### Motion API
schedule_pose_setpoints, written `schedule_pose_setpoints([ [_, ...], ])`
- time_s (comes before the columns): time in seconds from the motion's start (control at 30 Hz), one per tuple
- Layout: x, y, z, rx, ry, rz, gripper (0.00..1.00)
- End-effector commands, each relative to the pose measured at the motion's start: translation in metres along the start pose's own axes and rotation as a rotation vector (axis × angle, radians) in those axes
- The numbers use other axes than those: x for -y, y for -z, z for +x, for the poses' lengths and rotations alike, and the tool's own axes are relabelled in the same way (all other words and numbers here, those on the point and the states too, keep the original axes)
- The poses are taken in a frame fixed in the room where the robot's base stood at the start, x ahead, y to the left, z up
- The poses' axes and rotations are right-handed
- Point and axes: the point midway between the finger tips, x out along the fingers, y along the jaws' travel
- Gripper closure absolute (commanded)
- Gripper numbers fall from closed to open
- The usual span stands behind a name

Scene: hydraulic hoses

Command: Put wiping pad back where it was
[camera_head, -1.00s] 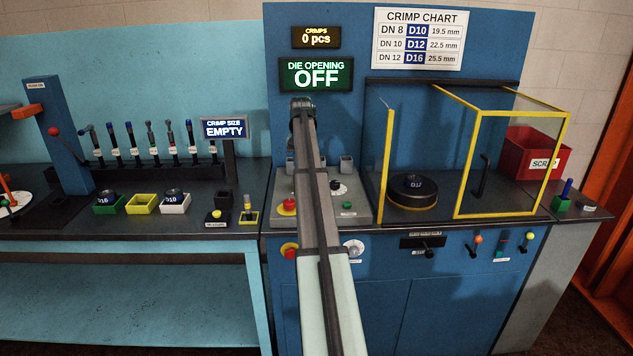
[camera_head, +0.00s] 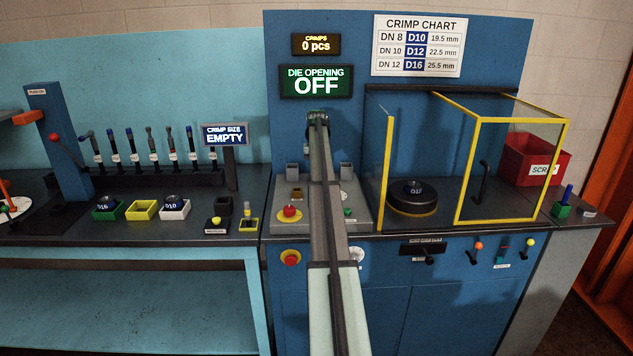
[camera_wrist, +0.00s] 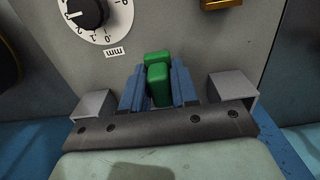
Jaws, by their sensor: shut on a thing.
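My gripper (camera_wrist: 158,88) is in the wrist view with its blue fingers shut on a green block, which looks like the wiping pad (camera_wrist: 160,86). The pad shows as two green lumps, one between the fingers and one just beyond. Whether it touches the panel behind cannot be told. In the head view my gripper (camera_head: 318,117) is at the far end of my arm, in front of the blue back panel and below the die opening display. The pad is hardly visible there. No place marked for the pad can be made out.
Two grey square posts (camera_wrist: 92,105) (camera_wrist: 235,88) stand on either side of my gripper. A dial (camera_wrist: 93,14) and a brass-coloured part (camera_wrist: 220,3) lie beyond. A red button (camera_head: 289,212) is left of my arm. The yellow-framed guard (camera_head: 459,170) stands at right.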

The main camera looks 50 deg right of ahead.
Motion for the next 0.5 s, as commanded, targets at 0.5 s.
schedule_pose_setpoints([
  [0.5,0.0,0.0,0.041,-0.002,0.0,0.001,1.0],
])
